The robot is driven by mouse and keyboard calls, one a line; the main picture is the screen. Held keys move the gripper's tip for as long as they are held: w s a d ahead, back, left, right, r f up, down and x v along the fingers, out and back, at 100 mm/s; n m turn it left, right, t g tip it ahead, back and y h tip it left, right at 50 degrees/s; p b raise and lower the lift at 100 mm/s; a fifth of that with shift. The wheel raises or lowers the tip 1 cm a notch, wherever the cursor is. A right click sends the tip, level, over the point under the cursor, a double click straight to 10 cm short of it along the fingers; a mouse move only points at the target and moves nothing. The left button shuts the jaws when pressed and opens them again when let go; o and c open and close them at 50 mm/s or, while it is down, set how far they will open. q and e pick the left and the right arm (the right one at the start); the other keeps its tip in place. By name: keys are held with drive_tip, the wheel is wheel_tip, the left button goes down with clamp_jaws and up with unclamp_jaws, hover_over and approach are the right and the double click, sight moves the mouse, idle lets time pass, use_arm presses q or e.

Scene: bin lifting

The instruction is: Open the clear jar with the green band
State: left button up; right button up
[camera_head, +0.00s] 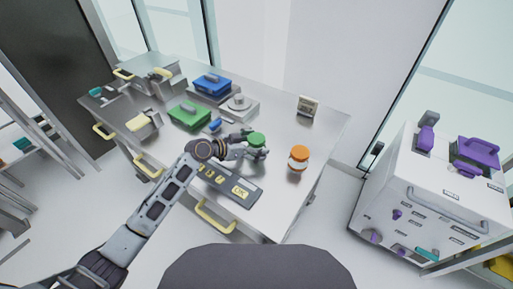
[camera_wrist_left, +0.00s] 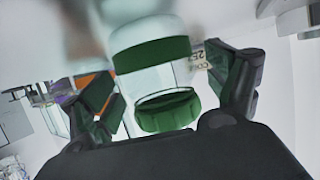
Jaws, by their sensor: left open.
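The clear jar with the green band (camera_head: 257,139) stands on the metal table in the head view, its green top showing most. In the left wrist view its green band (camera_wrist_left: 152,55) circles the clear wall, and a green rounded end (camera_wrist_left: 167,110) lies nearer my palm. I cannot tell whether that end is a separate lid. My left gripper (camera_head: 250,146) is open at the jar. In the left wrist view the fingers of my left gripper (camera_wrist_left: 163,82) are on either side of the jar, apart from the green end. My right gripper is not in view.
A jar with an orange lid (camera_head: 298,158) stands to the right. A grey panel with yellow labels (camera_head: 232,187) lies at the table's front. Green (camera_head: 189,116) and blue (camera_head: 212,84) boxes stand behind left, and a small display (camera_head: 307,106) behind right. The table's right end is fairly clear.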

use_arm(q)
drive_tip(key=shift+c, duration=0.8)
drive_tip(key=c, duration=1.1)
drive_tip(key=shift+r, duration=0.9)
wheel_tip(320, 180, up, 7)
drive_tip(key=shift+f, duration=0.1)
drive_tip(key=shift+r, duration=0.75)
drive_tip(key=o, duration=0.5)
drive_tip(key=shift+c, duration=0.2)
drive_tip(key=c, duration=0.7)
drive_tip(key=shift+c, duration=0.3)
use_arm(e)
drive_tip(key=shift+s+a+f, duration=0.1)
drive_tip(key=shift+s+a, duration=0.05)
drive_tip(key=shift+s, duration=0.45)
